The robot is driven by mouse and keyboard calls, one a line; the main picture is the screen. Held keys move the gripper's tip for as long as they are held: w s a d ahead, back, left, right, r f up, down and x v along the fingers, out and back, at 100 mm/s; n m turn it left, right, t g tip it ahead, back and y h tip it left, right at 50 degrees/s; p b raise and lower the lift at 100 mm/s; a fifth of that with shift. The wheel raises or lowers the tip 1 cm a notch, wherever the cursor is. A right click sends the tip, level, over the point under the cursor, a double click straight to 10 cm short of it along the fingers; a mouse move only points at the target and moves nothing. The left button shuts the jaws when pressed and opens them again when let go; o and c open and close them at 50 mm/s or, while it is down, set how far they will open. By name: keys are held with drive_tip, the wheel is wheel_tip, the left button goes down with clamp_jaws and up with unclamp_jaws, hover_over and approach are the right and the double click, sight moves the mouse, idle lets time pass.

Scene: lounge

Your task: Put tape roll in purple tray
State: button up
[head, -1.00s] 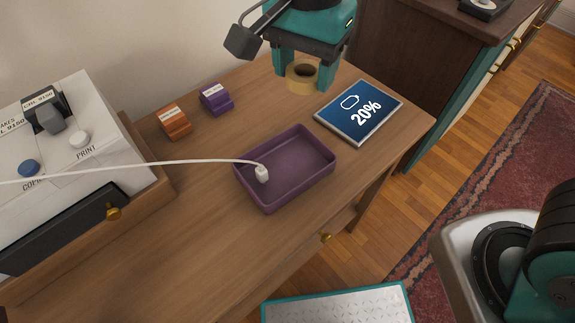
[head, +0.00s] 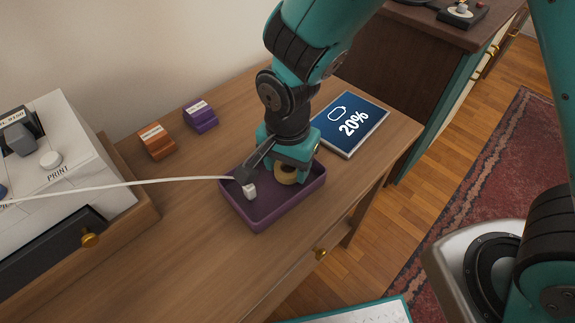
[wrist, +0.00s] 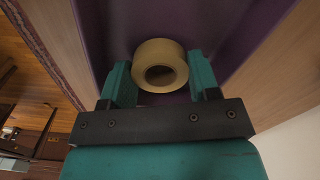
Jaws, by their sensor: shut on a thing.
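The tape roll (head: 287,174) is tan, with a dark open centre. It also shows in the wrist view (wrist: 160,52) between two teal fingers. My gripper (wrist: 161,76) is shut on the tape roll, over the inside of the purple tray. The purple tray (head: 262,224) sits on the wooden desk, and my arm hides part of its back edge. I cannot tell whether the roll touches the tray floor. In the head view my gripper (head: 288,172) points down at the tray's back right part.
A white cable with a plug (head: 249,191) reaches into the tray. An orange block (head: 156,141) and a purple block (head: 200,116) stand behind left. A white machine (head: 62,150) is at the left.

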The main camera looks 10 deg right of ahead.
drive_tip(key=shift+f, duration=0.25)
drive_tip(key=shift+f, duration=0.2)
drive_tip(key=o, duration=0.6)
drive_tip(key=shift+r, duration=0.1)
